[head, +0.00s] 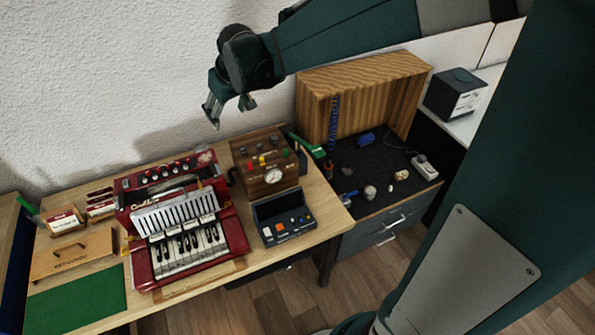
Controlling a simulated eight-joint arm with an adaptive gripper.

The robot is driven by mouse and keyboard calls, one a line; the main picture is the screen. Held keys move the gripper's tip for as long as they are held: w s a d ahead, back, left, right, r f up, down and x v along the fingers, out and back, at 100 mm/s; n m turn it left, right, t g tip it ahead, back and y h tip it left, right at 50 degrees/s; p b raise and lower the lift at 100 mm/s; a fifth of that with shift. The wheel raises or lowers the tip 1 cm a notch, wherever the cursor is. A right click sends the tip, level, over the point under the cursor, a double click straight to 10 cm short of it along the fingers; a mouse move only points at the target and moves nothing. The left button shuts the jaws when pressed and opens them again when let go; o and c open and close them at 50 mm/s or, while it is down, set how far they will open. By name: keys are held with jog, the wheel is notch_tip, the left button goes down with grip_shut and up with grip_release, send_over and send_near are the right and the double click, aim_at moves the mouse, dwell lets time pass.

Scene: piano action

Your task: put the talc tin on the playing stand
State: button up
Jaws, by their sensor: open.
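My gripper (229,110) is open and empty, raised in front of the white wall, above and behind the wooden control box. I cannot pick out the talc tin for certain. A small pale round object (370,191) on the dark bench mat may be it, but it is too small to tell. My gripper is well to the left of it and higher. No playing stand is clearly recognisable. A red accordion (150,262) rests on a light wooden base (205,281) on the left table, which may be the stand.
A wooden control box (266,177) and a dark button box (293,217) stand right of the accordion. A tall wooden hood (312,108) backs the dark mat (385,158). A green mat (75,300) and wooden case (72,252) lie left. A white power strip (425,167) lies right.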

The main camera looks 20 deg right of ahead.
jog(key=s+d+r+m, duration=0.1)
jog(key=s+d+r, duration=0.15)
jog(key=s, duration=0.55)
jog(key=s+d+r, duration=0.2)
jog(key=s+r, duration=0.1)
jog(key=s, duration=0.5)
jog(key=s+d+f+m+t, duration=0.1)
jog(key=s+d, duration=0.1)
jog(key=s, duration=0.6)
jog(key=s+d+f+m+h, duration=0.1)
jog(key=s+f, duration=0.1)
jog(key=s, duration=0.7)
jog(key=shift+d+f+t, duration=0.2)
jog(key=shift+d+t, duration=0.15)
jog(key=shift+t, duration=0.05)
